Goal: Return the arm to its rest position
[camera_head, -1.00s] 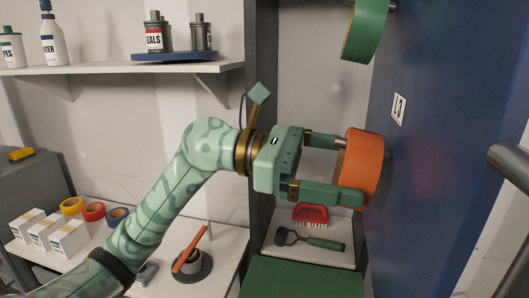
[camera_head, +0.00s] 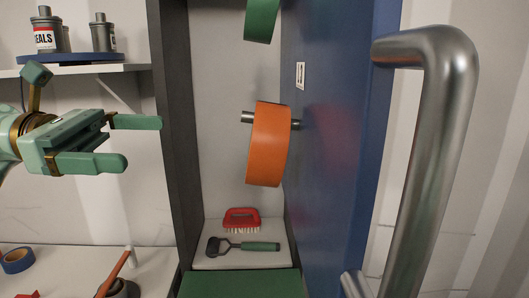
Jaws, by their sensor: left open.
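My left gripper (camera_head: 140,142) is at the left of the head view, its two green fingers apart with nothing between them. It points right, toward the open cabinet, and is left of the dark cabinet side wall (camera_head: 175,130). An orange roll (camera_head: 268,145) hangs on a metal peg (camera_head: 247,117) inside the cabinet, apart from the gripper. My right gripper is not in view.
A blue door (camera_head: 335,150) with a large metal handle (camera_head: 440,130) stands at the right. A green roll (camera_head: 262,18) hangs above. A red brush (camera_head: 241,218) and a green-handled scraper (camera_head: 245,245) lie on the cabinet shelf. A wall shelf (camera_head: 90,70) holds canisters behind the arm.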

